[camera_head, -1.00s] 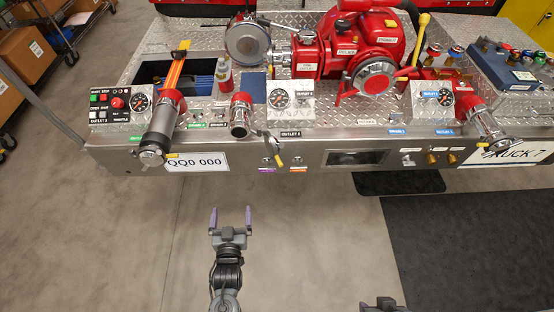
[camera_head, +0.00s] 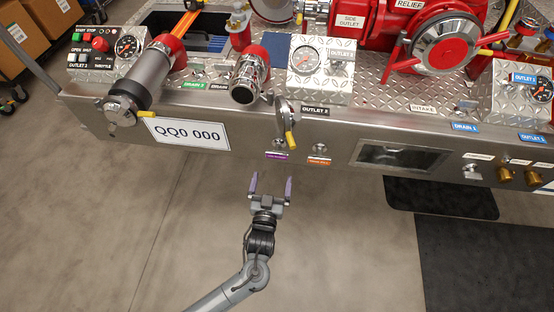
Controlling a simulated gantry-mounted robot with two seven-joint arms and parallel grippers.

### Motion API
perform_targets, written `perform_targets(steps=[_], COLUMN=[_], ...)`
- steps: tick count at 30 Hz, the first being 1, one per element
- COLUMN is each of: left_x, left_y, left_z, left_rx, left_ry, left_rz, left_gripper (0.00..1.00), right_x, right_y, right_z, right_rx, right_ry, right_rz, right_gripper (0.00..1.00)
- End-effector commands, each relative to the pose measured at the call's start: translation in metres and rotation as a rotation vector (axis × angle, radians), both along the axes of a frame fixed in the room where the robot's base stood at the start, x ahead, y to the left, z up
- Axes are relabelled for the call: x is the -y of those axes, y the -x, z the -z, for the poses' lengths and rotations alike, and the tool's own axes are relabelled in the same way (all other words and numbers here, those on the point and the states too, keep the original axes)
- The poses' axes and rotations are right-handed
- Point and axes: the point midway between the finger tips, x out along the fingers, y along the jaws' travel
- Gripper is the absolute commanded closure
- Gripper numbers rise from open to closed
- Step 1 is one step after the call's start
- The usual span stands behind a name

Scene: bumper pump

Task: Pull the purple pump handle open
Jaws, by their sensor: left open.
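The pump handle with the purple label (camera_head: 276,155) is a small metal knob (camera_head: 276,144) on the front face of the steel bumper, just above that label. A similar knob with an orange label (camera_head: 319,160) sits to its right. My left gripper (camera_head: 271,186) has purple-tipped fingers, spread apart with nothing between them. It is in front of the bumper, just below the purple label in the picture, and apart from the knob. My right gripper is out of the frame.
A capped outlet pipe (camera_head: 133,93) and a shorter pipe (camera_head: 249,79) jut out from the bumper top. A number plate (camera_head: 187,134) is at the left. The floor in front is clear apart from dark mats (camera_head: 440,197).

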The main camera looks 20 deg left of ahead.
Motion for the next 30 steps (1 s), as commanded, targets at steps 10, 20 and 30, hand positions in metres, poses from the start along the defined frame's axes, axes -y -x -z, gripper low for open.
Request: perform_targets(steps=[10, 20, 30], left_x=[-0.010, -0.020, -0.023], left_y=[-0.045, -0.090, -0.103], left_z=[0.003, 0.002, 0.000], left_rx=[0.004, 0.002, 0.000], left_ry=[-0.002, -0.001, -0.001], left_rz=[0.000, 0.000, 0.000], left_gripper=[0.00, 0.00, 0.00], right_x=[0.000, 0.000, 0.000], right_y=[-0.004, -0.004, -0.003], right_z=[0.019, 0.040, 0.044], right_rx=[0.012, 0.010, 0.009], right_ry=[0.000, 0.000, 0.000], right_rz=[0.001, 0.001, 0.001], right_gripper=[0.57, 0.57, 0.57])
